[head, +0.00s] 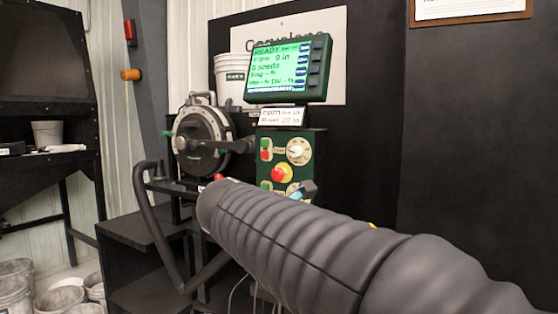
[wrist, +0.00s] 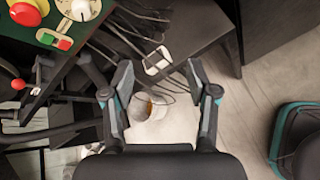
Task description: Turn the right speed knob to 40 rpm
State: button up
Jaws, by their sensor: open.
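A green control panel (head: 265,170) carries a white dial knob (head: 298,151) at its upper right. A second pale knob lower on the panel is mostly hidden by my arm. A white knob (wrist: 80,8) on the green panel (wrist: 105,8) also shows at the top left of the wrist view, cut by the frame edge; I cannot tell which of the two it is. My gripper (wrist: 160,66) is open and empty, its fingers apart, to the right of and below that knob, touching nothing. The display (head: 285,68) reads READY and 0 seeds.
A red push button (head: 281,174) and a red-green rocker switch (head: 266,149) sit beside the knobs. A round metal seed meter (head: 202,142) stands left of the panel. Cables (wrist: 130,50) and a dark shelf (wrist: 190,30) lie below the gripper. White buckets (head: 62,300) stand at far left.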

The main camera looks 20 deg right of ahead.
aim_at(293, 152)
jog(key=w+a+r+n+t+h, duration=0.25)
jog(key=w+r+n+h, duration=0.35)
jog(key=w+r+n, duration=0.6)
jog(key=w+d+m, duration=0.1)
jog(key=w+d, duration=0.1)
jog(key=d, duration=0.2)
jog(key=w+d+r+m, duration=0.1)
jog(key=w+d, duration=0.1)
jog(key=d, duration=0.2)
jog(key=w+d+r+m+p, duration=0.1)
jog(key=w+d, duration=0.1)
jog(key=d, duration=0.1)
jog(key=shift+w+d+r, duration=0.15)
jog(key=shift+d+r, duration=0.05)
jog(key=shift+d, duration=0.2)
grip_shut()
